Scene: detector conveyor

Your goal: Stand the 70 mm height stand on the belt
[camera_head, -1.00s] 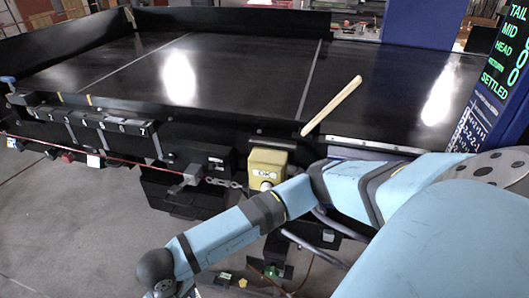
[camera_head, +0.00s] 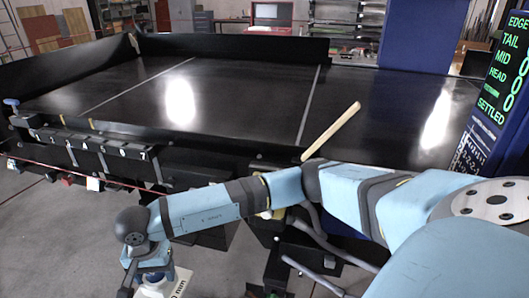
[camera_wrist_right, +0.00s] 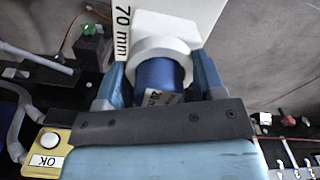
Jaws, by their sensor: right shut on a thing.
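The 70 mm height stand (camera_wrist_right: 160,72) is in the right wrist view, with a blue shaft, a white collar and a white block marked "70 mm". My right gripper (camera_wrist_right: 162,78) is shut on the blue shaft, one finger on each side. In the head view the right gripper (camera_head: 148,276) is at the bottom left, low in front of the conveyor. Part of the white stand (camera_head: 172,286) shows there, cut by the picture's lower edge. The black belt (camera_head: 240,97) lies beyond and above it. My left gripper is not in view.
A pale wooden stick (camera_head: 331,131) stands out at the belt's near side. A numbered rail (camera_head: 90,143) runs along the front left edge. A display post (camera_head: 500,85) stands at the right. The belt's surface looks clear.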

